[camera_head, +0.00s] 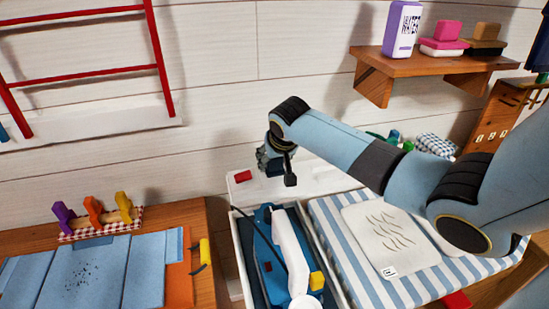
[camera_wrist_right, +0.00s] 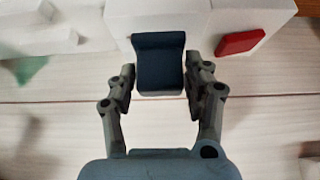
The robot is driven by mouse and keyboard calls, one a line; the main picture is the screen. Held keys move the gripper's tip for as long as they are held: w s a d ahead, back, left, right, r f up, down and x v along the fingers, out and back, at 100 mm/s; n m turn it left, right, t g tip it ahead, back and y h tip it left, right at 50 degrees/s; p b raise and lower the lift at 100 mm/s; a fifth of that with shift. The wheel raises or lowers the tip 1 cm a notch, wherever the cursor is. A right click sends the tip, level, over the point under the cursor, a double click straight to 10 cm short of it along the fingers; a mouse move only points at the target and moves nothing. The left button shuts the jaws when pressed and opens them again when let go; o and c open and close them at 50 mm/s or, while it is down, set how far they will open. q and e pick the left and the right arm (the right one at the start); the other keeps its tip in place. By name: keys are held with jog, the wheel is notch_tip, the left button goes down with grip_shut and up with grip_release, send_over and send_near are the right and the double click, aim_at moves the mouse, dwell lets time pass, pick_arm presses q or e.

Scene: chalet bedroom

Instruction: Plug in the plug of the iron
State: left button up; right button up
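My right gripper (camera_wrist_right: 160,85) has its two fingers against the sides of a dark blue block, which looks like the plug (camera_wrist_right: 160,62). In the head view my right gripper (camera_head: 276,165) is above the back of the tray, near a white block with a red part (camera_head: 243,176). That white block, which may be the socket, also shows in the wrist view (camera_wrist_right: 200,18), beyond the plug. I cannot tell whether the plug touches it. A blue and white object with a yellow knob, likely the iron (camera_head: 287,240), lies in the tray. My left gripper is out of view.
The tray (camera_head: 236,245) stands between a wooden desk (camera_head: 185,215) on the left and a striped cloth (camera_head: 330,235) with a white board (camera_head: 390,240). A dark cord (camera_head: 258,228) runs over the tray. A wooden shelf (camera_head: 425,65) hangs above right.

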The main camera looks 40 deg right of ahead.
jog(key=shift+o, duration=1.3)
jog(key=shift+r, duration=0.1)
jog(key=v, duration=1.2)
